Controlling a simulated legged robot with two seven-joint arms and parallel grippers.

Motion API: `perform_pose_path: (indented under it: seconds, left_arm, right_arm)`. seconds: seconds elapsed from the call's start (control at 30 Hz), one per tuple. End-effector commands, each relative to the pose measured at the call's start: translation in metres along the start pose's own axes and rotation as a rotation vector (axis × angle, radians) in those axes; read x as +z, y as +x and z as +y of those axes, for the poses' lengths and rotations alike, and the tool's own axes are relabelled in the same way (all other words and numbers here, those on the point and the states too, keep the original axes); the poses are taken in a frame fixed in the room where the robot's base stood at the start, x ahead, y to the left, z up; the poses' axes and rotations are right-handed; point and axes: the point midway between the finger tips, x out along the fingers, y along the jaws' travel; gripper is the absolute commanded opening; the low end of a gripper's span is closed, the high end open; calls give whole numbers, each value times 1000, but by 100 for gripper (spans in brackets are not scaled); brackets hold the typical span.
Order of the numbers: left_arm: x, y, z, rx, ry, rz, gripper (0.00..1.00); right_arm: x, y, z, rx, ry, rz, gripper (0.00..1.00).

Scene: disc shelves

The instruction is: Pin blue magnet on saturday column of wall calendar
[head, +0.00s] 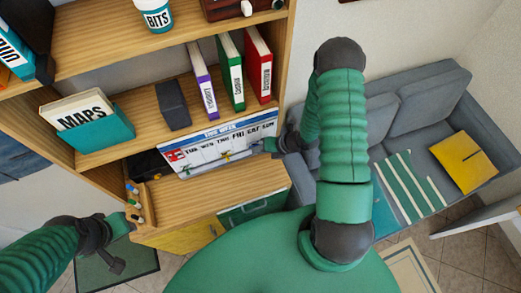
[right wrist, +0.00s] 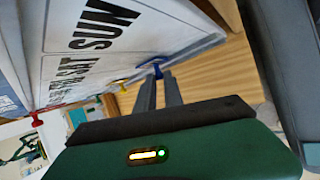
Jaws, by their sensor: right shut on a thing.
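The wall calendar (head: 222,143) is a white board with a blue header and day names, standing against the shelf unit. SAT and SUN are its rightmost labels. My right gripper (head: 268,145) is at the calendar's lower right edge, by the SUN side. In the right wrist view, its fingers (right wrist: 158,88) are shut on the blue magnet (right wrist: 156,67), which is at the board's edge; whether it touches the board I cannot tell. A yellow magnet (right wrist: 122,83) and a red magnet (right wrist: 37,120) are farther along that edge. My left gripper (head: 118,224) is at lower left, away from the calendar.
The wooden cabinet top (head: 210,195) in front of the calendar is mostly clear. Binders (head: 232,72) and a teal MAPS box (head: 103,130) stand on the shelf above. Small items (head: 135,202) line the cabinet's left edge. A grey sofa (head: 400,115) is at right.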

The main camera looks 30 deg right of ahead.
Motion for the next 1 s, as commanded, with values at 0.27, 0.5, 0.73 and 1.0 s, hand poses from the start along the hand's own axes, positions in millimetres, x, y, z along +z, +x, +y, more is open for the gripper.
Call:
perform_pose_path:
  seconds: [0.27,0.5,0.73,1.0]
  left_arm:
    - [0,0,0,0,0,0,37]
    - [0,0,0,0,0,0,37]
    - [0,2,0,0,0,0,37]
    - [3,13,0,0,0,0,37]
  right_arm:
    - [-1,0,0,-1,1,2,26]
    - [-1,0,0,-1,1,2,38]
    - [-1,-6,-1,-2,0,1,38]
    - [2,-73,-2,-3,-1,-6,38]
